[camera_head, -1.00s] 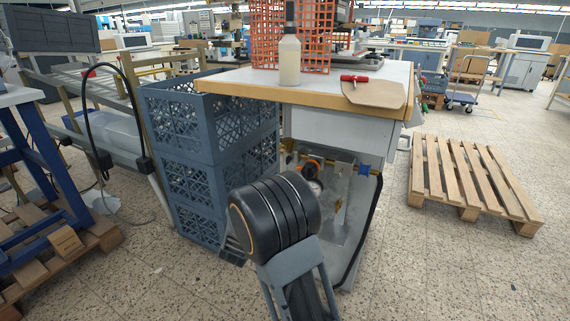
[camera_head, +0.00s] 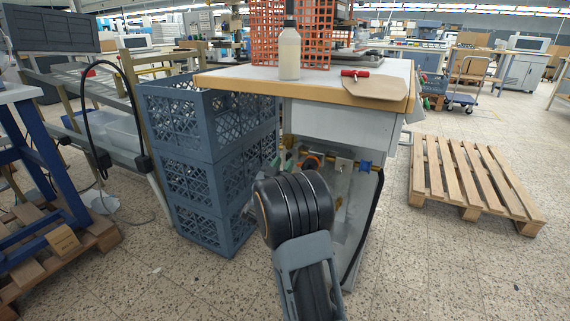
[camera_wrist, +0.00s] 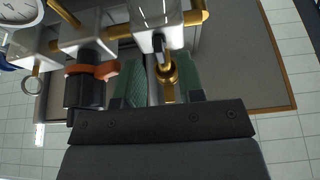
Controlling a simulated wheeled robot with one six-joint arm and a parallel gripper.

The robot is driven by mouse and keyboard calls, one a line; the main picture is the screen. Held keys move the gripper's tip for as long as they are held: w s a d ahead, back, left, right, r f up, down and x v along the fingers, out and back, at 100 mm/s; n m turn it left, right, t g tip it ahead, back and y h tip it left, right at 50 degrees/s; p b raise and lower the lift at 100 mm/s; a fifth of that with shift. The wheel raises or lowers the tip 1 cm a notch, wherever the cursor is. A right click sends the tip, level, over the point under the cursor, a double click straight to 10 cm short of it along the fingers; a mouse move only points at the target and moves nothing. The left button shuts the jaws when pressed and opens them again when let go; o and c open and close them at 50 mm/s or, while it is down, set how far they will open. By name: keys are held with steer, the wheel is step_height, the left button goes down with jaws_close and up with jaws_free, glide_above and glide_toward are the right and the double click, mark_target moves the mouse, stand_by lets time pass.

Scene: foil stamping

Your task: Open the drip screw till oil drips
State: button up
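In the wrist view, a brass screw-like fitting (camera_wrist: 168,74) hangs below a pale block (camera_wrist: 155,12) on a brass pipe; I take it for the drip screw. My gripper (camera_wrist: 160,85) shows two green-padded fingers spread apart, with the brass fitting in front of the gap, nearer the right finger. I cannot tell whether they touch. No oil drop is visible. In the head view, the pipe assembly with an orange ring (camera_head: 312,162) and a blue part (camera_head: 365,166) sits under the table; my arm hides part of it.
An orange-brown ring or lever (camera_wrist: 92,70) and a round gauge (camera_wrist: 19,10) sit left of the fitting. Stacked grey-blue crates (camera_head: 190,150) stand left of the table (camera_head: 300,84). A white bottle (camera_head: 289,53) stands on top. A pallet (camera_head: 470,180) lies right, with free floor between.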

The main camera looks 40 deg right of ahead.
steer(key=shift+x, duration=1)
jaws_close()
